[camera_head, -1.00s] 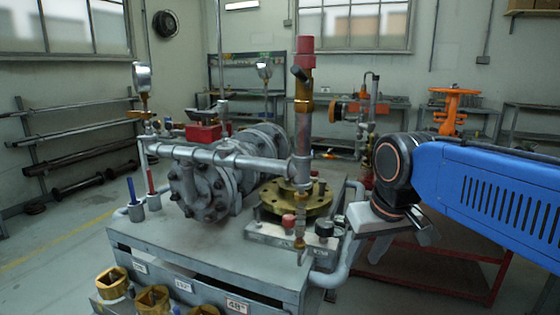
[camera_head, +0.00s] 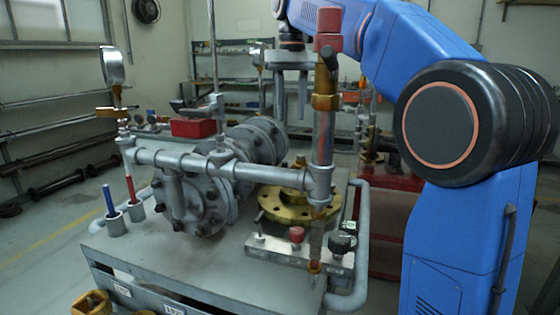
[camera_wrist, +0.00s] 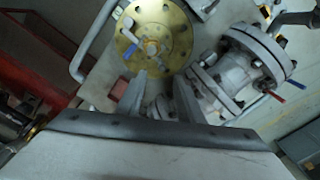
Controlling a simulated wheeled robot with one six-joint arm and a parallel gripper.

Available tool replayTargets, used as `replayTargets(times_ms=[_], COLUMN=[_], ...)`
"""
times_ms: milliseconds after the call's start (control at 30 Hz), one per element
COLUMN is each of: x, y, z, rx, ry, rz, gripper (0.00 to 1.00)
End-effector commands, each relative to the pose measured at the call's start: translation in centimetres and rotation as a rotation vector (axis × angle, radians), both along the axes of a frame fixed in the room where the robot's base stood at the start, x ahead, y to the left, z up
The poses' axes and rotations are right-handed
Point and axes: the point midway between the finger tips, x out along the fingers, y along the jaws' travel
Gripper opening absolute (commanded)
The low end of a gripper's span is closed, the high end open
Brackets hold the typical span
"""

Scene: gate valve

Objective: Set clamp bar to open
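My gripper (camera_head: 291,115) points down above the back of the bench, behind the red-capped pipe. Its two fingers are apart with nothing between them; the wrist view (camera_wrist: 160,77) also shows this gap. No part can be surely identified as the clamp bar. The brass flange (camera_head: 272,207) stands below my gripper in the head view.
Grey flanged valve piping (camera_head: 195,200) fills the bench middle. A tall red-capped pipe (camera_head: 325,110) and a pressure gauge (camera_head: 112,66) rise above it. Red and black knobs (camera_head: 342,242) sit at the front right. A red stand (camera_head: 388,230) is behind, right.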

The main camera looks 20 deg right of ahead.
Motion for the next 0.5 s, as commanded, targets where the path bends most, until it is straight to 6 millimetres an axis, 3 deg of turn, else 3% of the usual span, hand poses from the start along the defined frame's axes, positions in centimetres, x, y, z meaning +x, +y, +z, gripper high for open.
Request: replayTargets(times_ms=[267,500], x=[1.8,1.8], y=[0.7,0.7], z=[0.9,-1.3], rx=[-0.003,-0.003], ry=[0.024,0.028], rz=[-0.001,-0.001], gripper=[0.34,0.34])
